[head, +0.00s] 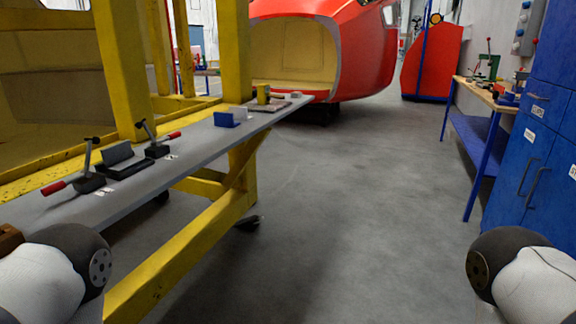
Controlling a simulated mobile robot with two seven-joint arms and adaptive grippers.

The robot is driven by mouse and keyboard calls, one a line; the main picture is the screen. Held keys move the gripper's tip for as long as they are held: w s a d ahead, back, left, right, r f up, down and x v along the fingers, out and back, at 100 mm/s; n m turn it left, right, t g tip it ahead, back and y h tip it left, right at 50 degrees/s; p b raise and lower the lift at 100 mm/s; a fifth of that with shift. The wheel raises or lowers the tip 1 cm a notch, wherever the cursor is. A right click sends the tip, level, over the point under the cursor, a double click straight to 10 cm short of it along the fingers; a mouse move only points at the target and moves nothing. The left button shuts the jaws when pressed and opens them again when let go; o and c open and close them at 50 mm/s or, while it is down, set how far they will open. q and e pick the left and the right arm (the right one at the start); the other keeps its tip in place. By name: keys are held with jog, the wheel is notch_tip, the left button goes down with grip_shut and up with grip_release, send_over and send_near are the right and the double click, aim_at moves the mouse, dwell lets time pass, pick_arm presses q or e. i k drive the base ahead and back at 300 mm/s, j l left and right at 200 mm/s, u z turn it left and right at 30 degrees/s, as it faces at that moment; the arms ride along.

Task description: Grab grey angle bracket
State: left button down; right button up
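On the grey bench top at the left, a dark grey angle-shaped piece (118,153) sits between two toggle clamps, with an upright face and a flat base. Farther along the bench, a small light grey piece (240,113) stands just behind a blue angle-shaped piece (226,119). Another small grey piece (296,95) lies near the bench's far end. I cannot tell for sure which of these is the grey angle bracket. Neither gripper is in view; only parts of my two arms show at the bottom corners, apart from the pieces.
The toggle clamps with red handles (88,182) (157,149) stand up from the bench (190,150). A yellow frame (120,70) rises behind it. Blue cabinets (545,150) and a workbench (485,95) line the right. The grey floor between is clear.

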aim_at(119, 157)
jog(key=i+l+u, duration=0.65)
jog(key=i+l, duration=0.15)
jog(key=i+l+u, duration=0.3)
jog(key=l, duration=0.35)
